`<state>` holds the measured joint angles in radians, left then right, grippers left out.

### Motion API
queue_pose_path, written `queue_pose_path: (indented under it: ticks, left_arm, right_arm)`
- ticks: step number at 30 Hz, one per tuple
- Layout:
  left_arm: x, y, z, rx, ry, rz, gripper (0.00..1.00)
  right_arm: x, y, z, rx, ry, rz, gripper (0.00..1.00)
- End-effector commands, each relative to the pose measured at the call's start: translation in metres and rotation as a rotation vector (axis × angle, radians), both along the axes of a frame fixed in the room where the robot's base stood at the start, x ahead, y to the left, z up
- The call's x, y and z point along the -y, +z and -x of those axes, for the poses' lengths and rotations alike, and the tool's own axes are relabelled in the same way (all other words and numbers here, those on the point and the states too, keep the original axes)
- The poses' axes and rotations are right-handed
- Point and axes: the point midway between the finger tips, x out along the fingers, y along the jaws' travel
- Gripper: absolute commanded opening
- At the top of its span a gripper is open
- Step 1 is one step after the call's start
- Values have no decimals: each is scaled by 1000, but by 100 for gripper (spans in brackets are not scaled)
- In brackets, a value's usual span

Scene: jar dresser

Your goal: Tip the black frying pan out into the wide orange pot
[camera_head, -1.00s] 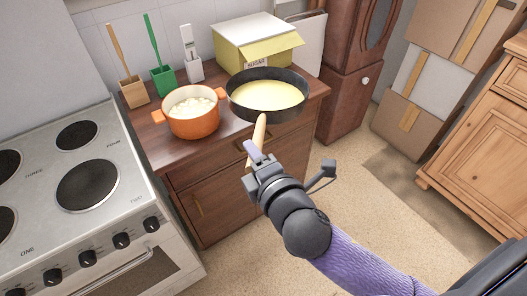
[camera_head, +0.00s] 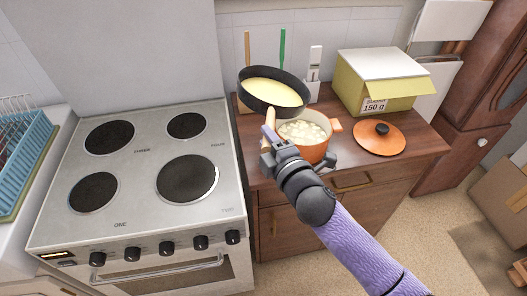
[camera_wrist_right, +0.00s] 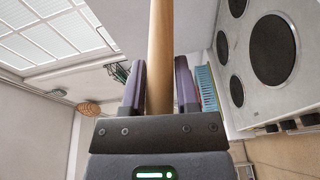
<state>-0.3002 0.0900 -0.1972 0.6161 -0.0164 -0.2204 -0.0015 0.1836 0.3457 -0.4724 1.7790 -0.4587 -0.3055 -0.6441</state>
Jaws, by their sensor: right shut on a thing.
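The black frying pan (camera_head: 246,98) holds a pale yellow filling and is in the air, over the back left of the wide orange pot (camera_head: 316,154). It hides part of the pot's left rim. The pan looks roughly level, with the filling inside it. My right gripper (camera_head: 272,138) is shut on the pan's wooden handle, which runs up between the fingers in the right wrist view (camera_wrist_right: 160,60). The pot stands open on the brown dresser and holds pale chunks. Its orange lid (camera_head: 379,140) with a black knob lies to its right. My left gripper is not in view.
A stove (camera_head: 140,215) stands left of the dresser (camera_head: 420,165). Utensil holders stand behind the pan, partly hidden; a white one (camera_head: 313,85) shows. A yellow box (camera_head: 375,85) stands at the back right. A blue dish rack (camera_head: 25,160) is at far left.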

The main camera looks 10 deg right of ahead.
Motion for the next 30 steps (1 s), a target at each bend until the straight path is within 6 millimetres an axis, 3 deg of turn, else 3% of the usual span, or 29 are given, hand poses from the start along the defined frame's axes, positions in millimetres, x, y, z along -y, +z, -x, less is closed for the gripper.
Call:
queue_pose_path:
  ticks: [1, 7, 18, 24, 30]
  left_arm:
    - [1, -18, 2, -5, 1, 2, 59]
    - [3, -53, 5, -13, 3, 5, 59]
    - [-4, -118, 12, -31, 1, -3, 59]
    - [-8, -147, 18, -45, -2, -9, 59]
    - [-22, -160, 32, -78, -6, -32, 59]
  right_arm:
    - [2, -7, 1, 20, 2, -44, 0]
    - [12, 1, 4, 81, 3, -249, 0]
    - [49, 8, 15, 197, 2, -653, 0]
    - [74, 9, 22, 272, 0, -914, 0]
    - [105, 6, 31, 360, 0, -1212, 0]
